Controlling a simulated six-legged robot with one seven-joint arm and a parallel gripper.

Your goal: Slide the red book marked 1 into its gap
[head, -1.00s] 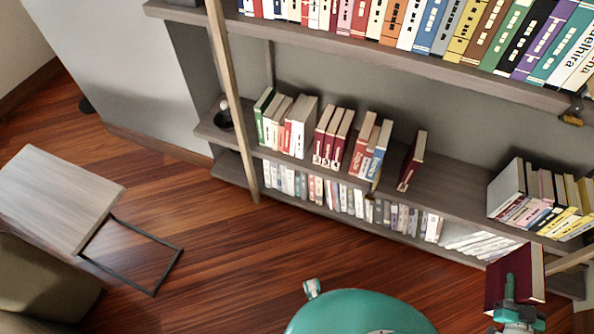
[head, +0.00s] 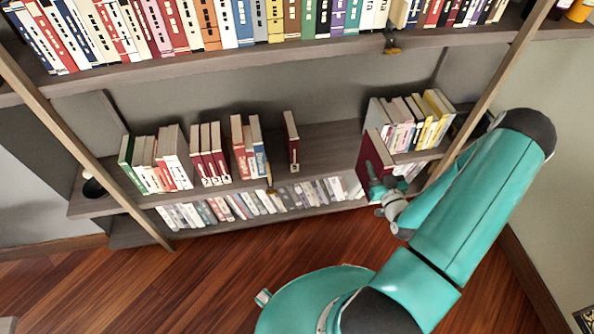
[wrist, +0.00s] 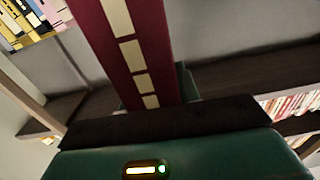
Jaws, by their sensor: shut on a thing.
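A dark red book (head: 373,163) is held upright and slightly tilted by my gripper (head: 384,190), in front of the shelf's right part. In the wrist view the red spine with cream blocks (wrist: 128,50) rises from my gripper (wrist: 155,112). The number 1 cannot be read. On the middle shelf (head: 325,145), a lone dark red book (head: 291,140) stands with a narrow gap on its left and a wide clear space on its right. Left of it are red and blue books (head: 248,147), then several dark red books (head: 207,153).
Light and yellow books (head: 412,120) stand at the shelf's right, close behind the held book. A full upper shelf (head: 230,62) runs above, and a lower row of books (head: 250,203) below. A wooden post (head: 490,90) stands right of my gripper. Open wood floor lies in front.

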